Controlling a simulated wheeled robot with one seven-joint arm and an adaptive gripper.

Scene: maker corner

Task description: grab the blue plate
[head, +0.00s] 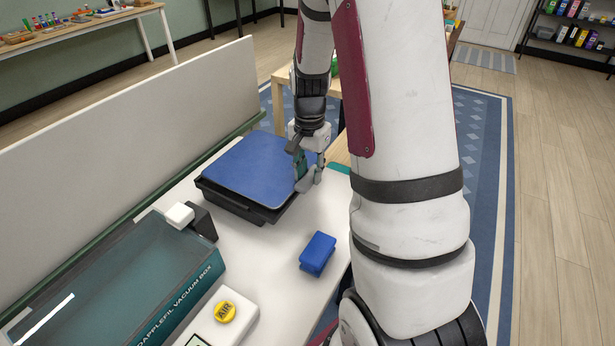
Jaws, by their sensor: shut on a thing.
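The blue plate (262,166) is a flat square with rounded corners. It lies on top of a black base (232,203) on the white table. My gripper (306,180) is at the plate's right edge, with its fingers pointing down, and is shut on that edge. Part of the plate's right side is hidden behind the fingers. I cannot tell whether the plate is lifted off the base at all.
A small blue block (317,253) sits on the table (277,287) in front of the plate. A teal-lidded vacuum box (130,282) and a yellow AIR button (225,312) are at the lower left. A pale panel (130,122) runs along the table's left side.

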